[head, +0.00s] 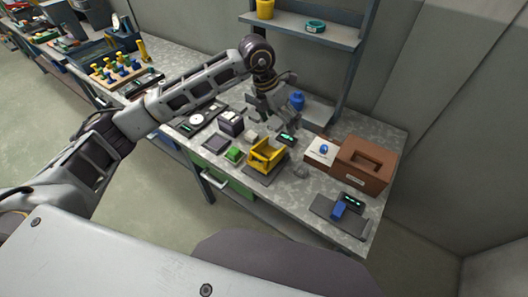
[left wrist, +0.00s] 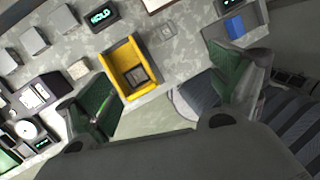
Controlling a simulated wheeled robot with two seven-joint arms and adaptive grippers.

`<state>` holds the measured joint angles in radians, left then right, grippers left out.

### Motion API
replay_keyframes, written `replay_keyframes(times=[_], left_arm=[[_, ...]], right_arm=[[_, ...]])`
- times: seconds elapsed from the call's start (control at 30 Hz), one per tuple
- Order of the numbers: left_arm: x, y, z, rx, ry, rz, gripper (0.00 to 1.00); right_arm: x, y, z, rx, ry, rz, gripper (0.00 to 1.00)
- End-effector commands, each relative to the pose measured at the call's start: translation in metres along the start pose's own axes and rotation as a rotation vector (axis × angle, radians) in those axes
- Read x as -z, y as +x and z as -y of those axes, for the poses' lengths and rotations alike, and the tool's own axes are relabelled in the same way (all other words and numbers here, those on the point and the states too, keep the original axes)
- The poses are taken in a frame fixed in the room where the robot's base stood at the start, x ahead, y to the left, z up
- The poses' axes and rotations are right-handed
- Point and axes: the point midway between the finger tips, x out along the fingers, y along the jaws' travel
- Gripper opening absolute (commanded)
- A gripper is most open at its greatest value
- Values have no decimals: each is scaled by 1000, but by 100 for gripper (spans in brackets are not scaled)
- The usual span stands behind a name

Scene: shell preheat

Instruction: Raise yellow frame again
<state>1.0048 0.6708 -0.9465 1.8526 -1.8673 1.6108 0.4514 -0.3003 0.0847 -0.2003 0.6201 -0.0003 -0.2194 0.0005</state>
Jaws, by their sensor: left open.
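The yellow frame (head: 266,153) is an open, box-like holder. It stands on a dark plate on the grey workbench, near the front edge. In the left wrist view the yellow frame (left wrist: 127,67) has a dark square inside it and lies beyond the fingers, closer to the left-hand finger. My left gripper (head: 271,112) is above and behind the frame in the head view, with its fingers apart and nothing held. Its green-padded fingers also show wide apart in the left wrist view (left wrist: 160,82). My right gripper is not in view.
A brown box (head: 364,164) and a white tray with a blue knob (head: 323,149) stand right of the frame. A small display (left wrist: 101,17) reads "HOLD". A blue block (head: 338,210) lies at the right. A shelf (head: 300,27) hangs behind.

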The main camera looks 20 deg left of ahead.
Motion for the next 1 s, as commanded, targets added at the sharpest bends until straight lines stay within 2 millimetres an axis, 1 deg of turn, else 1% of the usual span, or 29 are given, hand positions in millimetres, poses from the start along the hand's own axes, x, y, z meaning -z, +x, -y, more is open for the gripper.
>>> replay_keyframes(times=[0.03,0.1,0.2,0.4,0.57,1.0], left_arm=[[6,0,-9,-40,-17,-29,93],[16,-2,-20,-92,-46,-71,93],[30,-4,-33,-154,-87,-131,93],[52,-10,-43,-215,-159,-221,93],[52,-10,-43,-218,-193,-219,93],[53,-7,-43,-216,-193,-219,93]], right_arm=[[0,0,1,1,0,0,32],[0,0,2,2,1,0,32],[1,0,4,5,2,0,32],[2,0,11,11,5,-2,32],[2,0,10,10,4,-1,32],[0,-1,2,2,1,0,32]])
